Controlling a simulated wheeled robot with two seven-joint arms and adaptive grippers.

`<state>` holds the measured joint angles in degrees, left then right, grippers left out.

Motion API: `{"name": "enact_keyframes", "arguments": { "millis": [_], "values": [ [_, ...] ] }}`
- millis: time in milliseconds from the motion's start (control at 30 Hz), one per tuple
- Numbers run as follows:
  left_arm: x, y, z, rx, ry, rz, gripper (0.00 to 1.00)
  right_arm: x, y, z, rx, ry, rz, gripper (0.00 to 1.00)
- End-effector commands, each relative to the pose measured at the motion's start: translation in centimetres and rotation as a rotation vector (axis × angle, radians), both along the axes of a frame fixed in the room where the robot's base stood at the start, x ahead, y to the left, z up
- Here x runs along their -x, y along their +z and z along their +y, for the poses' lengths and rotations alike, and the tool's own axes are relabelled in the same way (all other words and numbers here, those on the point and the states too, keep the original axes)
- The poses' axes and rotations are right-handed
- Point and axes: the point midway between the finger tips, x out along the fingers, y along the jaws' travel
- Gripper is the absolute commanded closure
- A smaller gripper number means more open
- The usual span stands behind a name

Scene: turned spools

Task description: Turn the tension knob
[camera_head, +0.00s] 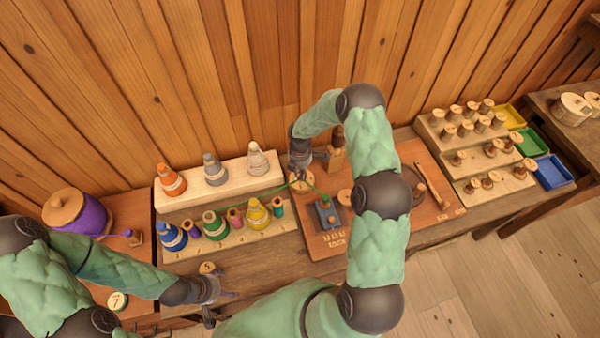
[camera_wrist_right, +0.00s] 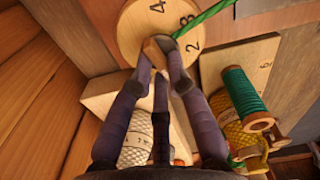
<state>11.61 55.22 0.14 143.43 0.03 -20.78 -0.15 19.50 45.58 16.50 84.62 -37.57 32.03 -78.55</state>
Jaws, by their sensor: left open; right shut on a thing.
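In the head view the dial (camera_head: 303,182) lies at the left of a reddish-brown board (camera_head: 390,212), mostly under my right gripper. My right gripper (camera_wrist_right: 160,60) is shut on the knob, its dark fingers on both sides of it. My left gripper (camera_head: 222,294) is open and empty near the front edge of the bench, well away from the knob.
A stepped rack (camera_head: 222,178) with several coloured spools stands left of the board. Spool blocks and coloured trays (camera_head: 552,171) stand at the right. A wooden wall is behind.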

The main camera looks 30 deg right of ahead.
Motion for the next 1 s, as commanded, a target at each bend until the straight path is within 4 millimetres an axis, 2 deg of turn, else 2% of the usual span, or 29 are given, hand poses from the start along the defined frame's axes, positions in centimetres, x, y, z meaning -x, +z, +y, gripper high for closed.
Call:
{"name": "enact_keyframes", "arguments": {
  "millis": [400, 433, 500, 833, 1000],
  "values": [
    [0.0, 0.0, 0.0, 0.000, 0.000, 0.000, 0.23, -0.1, 0.1, 0.0, 0.000, -0.009, -0.002, 1.00],
    [0.0, 0.0, 0.0, 0.000, 0.000, 0.000, 0.23, -0.1, 0.1, 0.0, 0.000, -0.009, -0.002, 0.77],
    [0.0, -0.1, 0.0, 0.000, 0.000, 0.000, 0.23, -0.1, 0.1, 0.0, 0.000, -0.008, -0.002, 0.59],
    [0.0, -0.1, 0.0, 0.000, 0.000, 0.000, 0.23, -0.1, 0.1, 0.0, 0.000, -0.007, -0.001, 0.59],
    [0.0, -0.1, 0.0, 0.000, 0.000, 0.000, 0.23, -0.1, 1.4, 0.0, 0.001, -0.008, -0.003, 0.59]
  ]
}}
